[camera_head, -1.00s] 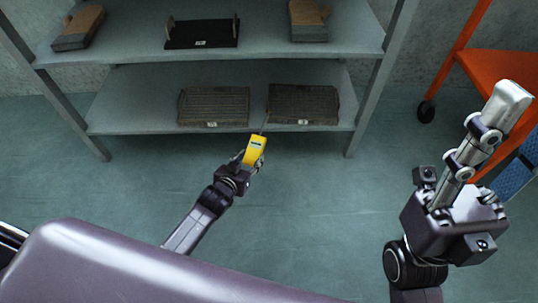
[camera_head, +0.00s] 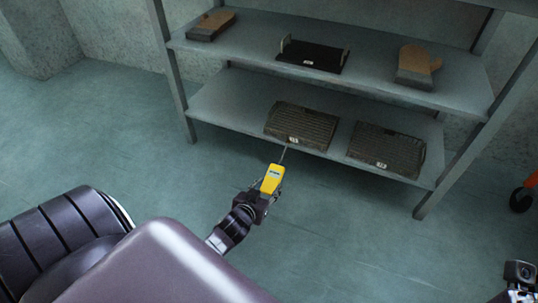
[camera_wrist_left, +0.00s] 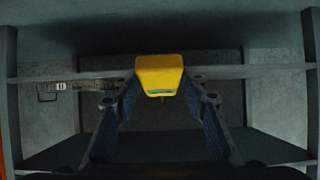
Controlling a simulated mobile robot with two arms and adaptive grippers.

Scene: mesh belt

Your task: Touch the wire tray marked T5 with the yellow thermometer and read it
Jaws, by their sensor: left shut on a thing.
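My left gripper (camera_head: 267,191) is shut on the yellow thermometer (camera_head: 272,179). The thermometer's thin probe points up toward the front edge of the lower shelf, near the left wire tray (camera_head: 302,124); I cannot tell whether it touches anything. A second wire tray (camera_head: 387,147) lies to its right. Both have small pale tags that I cannot read, so I cannot tell which is T5. In the left wrist view the thermometer (camera_wrist_left: 160,75) sits between the two fingers, and a tagged wire tray (camera_wrist_left: 85,87) is at the left. The thermometer's readout is too small to read.
A grey rack holds both trays on its lower shelf (camera_head: 230,103). Its upper shelf (camera_head: 375,73) carries a black tray (camera_head: 313,58) and two brown mitts (camera_head: 212,24) (camera_head: 417,66). A rack leg (camera_head: 172,85) stands at the left. The floor in front is clear. Part of my right arm shows at the lower right corner.

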